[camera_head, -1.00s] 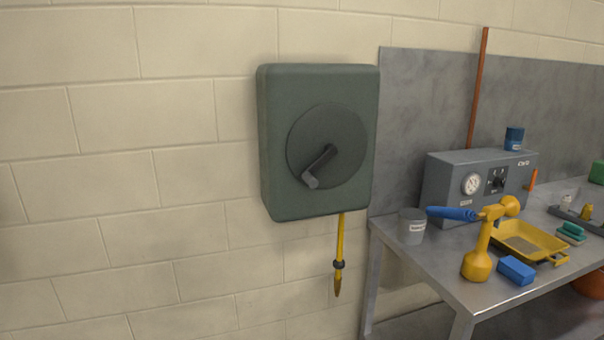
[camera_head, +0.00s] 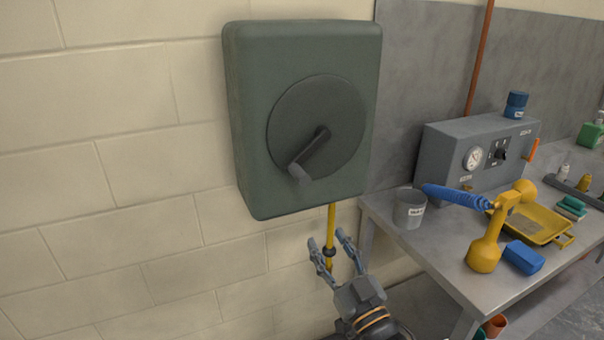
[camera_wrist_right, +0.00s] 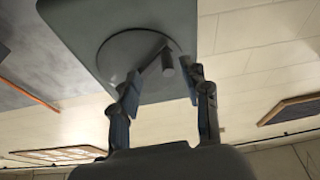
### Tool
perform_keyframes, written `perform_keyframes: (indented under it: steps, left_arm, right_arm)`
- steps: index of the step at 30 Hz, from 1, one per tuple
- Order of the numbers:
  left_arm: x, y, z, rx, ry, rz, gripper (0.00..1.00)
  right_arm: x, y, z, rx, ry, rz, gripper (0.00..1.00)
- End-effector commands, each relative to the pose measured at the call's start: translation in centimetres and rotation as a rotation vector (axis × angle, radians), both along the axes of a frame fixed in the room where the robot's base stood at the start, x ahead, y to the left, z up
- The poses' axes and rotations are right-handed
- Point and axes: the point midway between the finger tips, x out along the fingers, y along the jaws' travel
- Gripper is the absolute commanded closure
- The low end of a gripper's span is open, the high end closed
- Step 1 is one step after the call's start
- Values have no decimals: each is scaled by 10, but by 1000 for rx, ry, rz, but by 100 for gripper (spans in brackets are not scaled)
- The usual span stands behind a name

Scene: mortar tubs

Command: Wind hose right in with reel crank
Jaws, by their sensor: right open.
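The dark green hose reel box (camera_head: 245,120) hangs on the block wall. A round dark disc (camera_head: 300,110) on its front carries the crank, whose arm points down-left to a grey handle (camera_head: 299,174). The yellow hose (camera_head: 331,217) hangs from the bottom of the box, with a dark collar near its end. My right gripper (camera_head: 327,239) is open and empty, below the crank handle, with its fingers pointing up in front of the hose end. In the right wrist view, the handle (camera_wrist_right: 168,62) appears between the two open fingertips, apart from them. My left gripper is not in view.
A metal bench (camera_head: 425,245) stands to the right. The wall left of the reel is clear.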

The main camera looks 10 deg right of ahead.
Motion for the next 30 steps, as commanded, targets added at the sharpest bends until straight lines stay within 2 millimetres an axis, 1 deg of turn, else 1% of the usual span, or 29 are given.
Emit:
perform_keyframes:
  steps: [1, 3, 5, 8, 11, 21, 25, 30]
  left_arm:
    - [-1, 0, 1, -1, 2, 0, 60]
    - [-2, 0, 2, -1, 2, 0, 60]
    - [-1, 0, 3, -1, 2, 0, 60]
    - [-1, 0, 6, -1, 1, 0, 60]
    - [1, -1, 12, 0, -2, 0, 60]
    - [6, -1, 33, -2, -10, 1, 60]
    - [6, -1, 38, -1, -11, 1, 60]
    - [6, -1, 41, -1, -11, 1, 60]
  right_arm:
    - [-6, 1, 20, 5, -39, 5, 53]
    - [-10, 1, 36, 9, -70, 9, 53]
    - [-11, 2, 44, 11, -86, 11, 53]
    - [-3, 4, 51, 12, -92, 11, 53]
    - [12, 7, 59, 12, -92, 11, 53]
    - [77, 23, 86, 13, -90, 11, 53]
    - [95, 27, 92, 12, -89, 11, 53]
    - [108, 30, 95, 11, -87, 11, 53]
